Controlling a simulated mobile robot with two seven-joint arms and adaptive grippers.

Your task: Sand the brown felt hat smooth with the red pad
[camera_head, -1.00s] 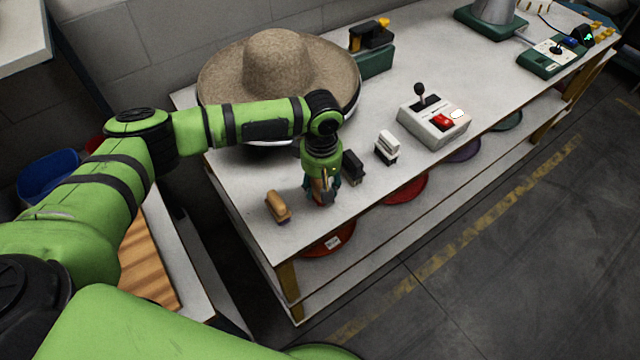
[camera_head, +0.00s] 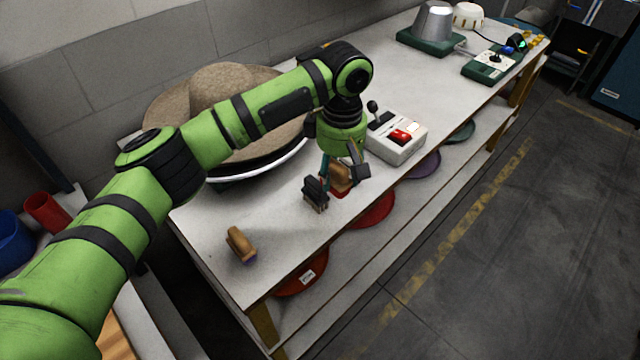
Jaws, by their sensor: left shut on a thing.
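The wide-brimmed brown felt hat (camera_head: 216,90) rests on a round stand with a white rim (camera_head: 262,166) at the back left of the bench. My left gripper (camera_head: 346,172) points down near the bench's front edge, shut on the red pad (camera_head: 340,182), which has a wooden back and a red underside. The pad appears raised off the bench, beside the black brush and apart from the hat. My left forearm crosses in front of the hat and hides part of its brim. My right gripper is not in view.
A black brush (camera_head: 315,195) stands just left of the pad; a tan brush (camera_head: 241,244) stands farther left near the front edge. A white control box (camera_head: 397,136) with a red switch and black lever is to the right. The bench top (camera_head: 285,225) between the brushes is clear.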

